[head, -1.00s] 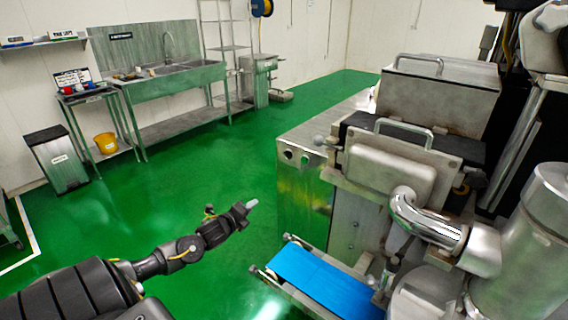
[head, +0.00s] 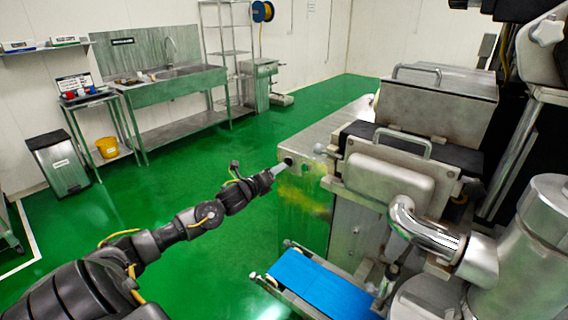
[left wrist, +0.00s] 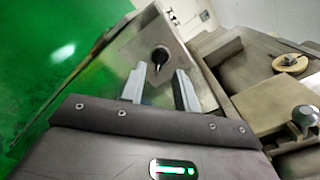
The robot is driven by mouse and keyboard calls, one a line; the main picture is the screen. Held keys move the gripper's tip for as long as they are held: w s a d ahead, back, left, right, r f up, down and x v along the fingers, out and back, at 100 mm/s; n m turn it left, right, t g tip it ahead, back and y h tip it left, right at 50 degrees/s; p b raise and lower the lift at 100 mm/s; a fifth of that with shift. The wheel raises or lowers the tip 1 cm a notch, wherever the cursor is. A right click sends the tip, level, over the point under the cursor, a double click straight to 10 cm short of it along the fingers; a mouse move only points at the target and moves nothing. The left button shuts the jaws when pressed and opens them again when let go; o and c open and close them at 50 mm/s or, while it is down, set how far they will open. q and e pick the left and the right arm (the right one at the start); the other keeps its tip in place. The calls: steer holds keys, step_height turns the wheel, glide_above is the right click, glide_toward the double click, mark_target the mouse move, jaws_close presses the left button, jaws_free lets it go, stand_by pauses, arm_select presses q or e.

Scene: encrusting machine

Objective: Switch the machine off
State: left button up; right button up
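The encrusting machine (head: 345,215) is a steel unit on the right of the head view. A dark rotary switch (left wrist: 160,54) sits on its end panel in the left wrist view, and it shows small in the head view (head: 289,161). My left gripper (head: 281,167) is right in front of this panel. In the left wrist view its two fingers (left wrist: 161,76) are apart, with nothing between them, and the switch appears just beyond their tips. I cannot tell whether they touch it. My right gripper is not in view.
The green floor (head: 170,185) between is clear.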

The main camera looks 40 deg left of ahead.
mark_target(288, 162)
arm_select(q)
steer(key=w, duration=0.4)
steer(key=shift+w+p, duration=0.15)
steer(key=shift+p, duration=0.25)
jaws_close()
